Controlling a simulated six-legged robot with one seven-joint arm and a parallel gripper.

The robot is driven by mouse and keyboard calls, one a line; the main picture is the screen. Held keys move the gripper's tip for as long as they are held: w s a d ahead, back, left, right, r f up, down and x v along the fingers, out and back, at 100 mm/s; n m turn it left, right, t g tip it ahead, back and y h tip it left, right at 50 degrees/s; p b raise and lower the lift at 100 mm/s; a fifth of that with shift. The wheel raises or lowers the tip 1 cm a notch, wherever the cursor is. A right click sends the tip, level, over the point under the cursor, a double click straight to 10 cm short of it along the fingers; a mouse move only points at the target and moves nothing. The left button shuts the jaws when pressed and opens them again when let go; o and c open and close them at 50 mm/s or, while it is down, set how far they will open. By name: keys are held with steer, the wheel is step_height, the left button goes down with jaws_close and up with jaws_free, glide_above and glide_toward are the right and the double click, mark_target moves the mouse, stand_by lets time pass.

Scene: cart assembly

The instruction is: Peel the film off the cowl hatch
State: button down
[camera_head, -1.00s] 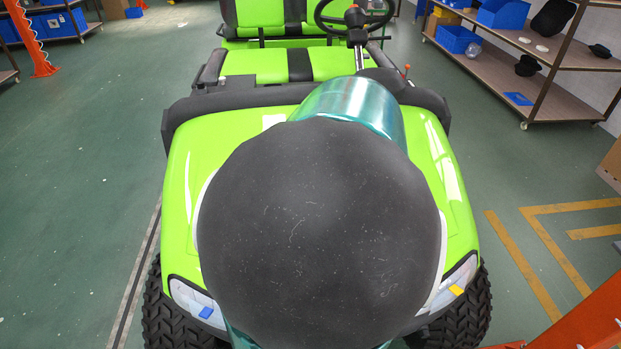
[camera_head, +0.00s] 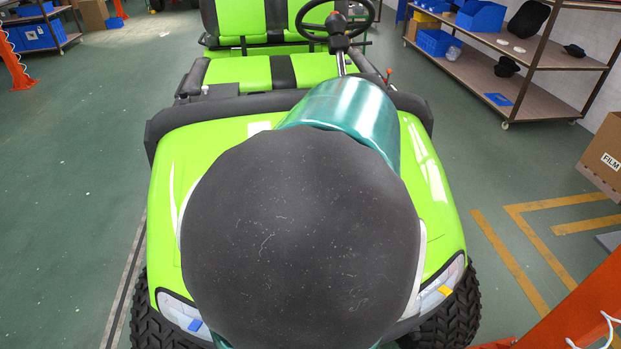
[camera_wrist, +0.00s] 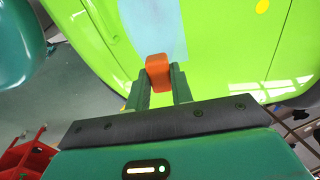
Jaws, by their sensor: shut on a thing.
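In the wrist view, my gripper (camera_wrist: 160,84) has its two green fingers shut on an orange tab (camera_wrist: 158,68). The tab is at the near end of a pale blue film strip (camera_wrist: 154,26). The strip lies over the bright green cowl (camera_wrist: 225,45) and runs out of the top of the picture. A panel seam shows to its left; I cannot tell how much of the film is lifted.
The cart's seats (camera_head: 240,72) and steering wheel (camera_head: 335,14) are behind. Headlights carry a blue tag (camera_head: 195,325) and a yellow tag (camera_head: 445,290). A shelf rack (camera_head: 540,95) and a carton marked FILM (camera_head: 607,160) stand right.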

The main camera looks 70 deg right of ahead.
steer(key=shift+s+d+r, duration=0.25)
steer(key=shift+s+r, duration=0.1)
steer(key=shift+s, duration=0.4)
steer(key=shift+s+d+r, duration=0.3)
steer(key=shift+s+r, duration=0.1)
steer(key=shift+s, duration=0.3)
steer(key=shift+s+d+r, duration=0.25)
steer(key=shift+s+r, duration=0.1)
steer(key=shift+s, duration=0.4)
steer(key=s+d+r, duration=0.2)
steer(key=s+r, duration=0.1)
steer(key=s, duration=0.3)
steer(key=shift+d, duration=0.2)
steer(key=shift+s, duration=0.1)
steer(key=s+d+r, duration=0.2)
steer(key=s+r, duration=0.1)
steer(key=s, duration=0.3)
steer(key=shift+d, duration=0.2)
steer(key=shift+s+r, duration=0.1)
stand_by(0.3)
steer(key=s+d+r, duration=0.2)
steer(key=s, duration=0.3)
steer(key=shift+s+r, duration=0.3)
steer(key=shift+r, duration=0.1)
stand_by(0.4)
